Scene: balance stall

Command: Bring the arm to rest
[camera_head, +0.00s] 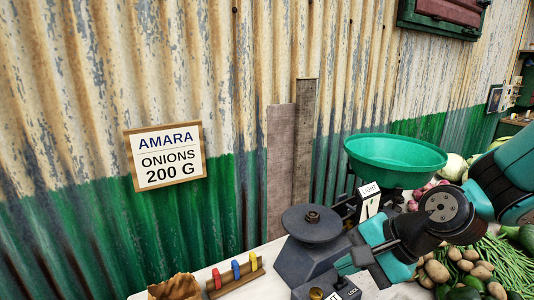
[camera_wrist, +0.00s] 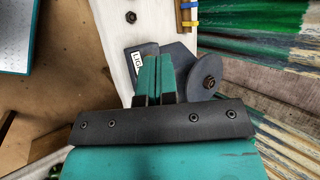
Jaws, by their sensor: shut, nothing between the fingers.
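My gripper (camera_head: 348,262) is at the lower right of the head view, low beside the dark grey balance. In the wrist view, its two teal fingers (camera_wrist: 157,62) are together with nothing between them. The balance has a flat round dark plate (camera_head: 312,222) on the left and a green bowl pan (camera_head: 397,155) on the right. The round plate also shows in the wrist view (camera_wrist: 206,72), to the right of the fingers. My wrist and fingers hide part of the balance body. I cannot tell whether the fingers touch it.
A sign (camera_head: 166,156) reading "AMARA ONIONS 200 G" hangs on the corrugated wall. A wooden rack (camera_head: 238,282) with red, blue and yellow pieces and a brown paper bag (camera_head: 175,288) are at front left. Potatoes (camera_head: 466,262), green beans (camera_head: 503,258) and other vegetables lie at right, near my arm.

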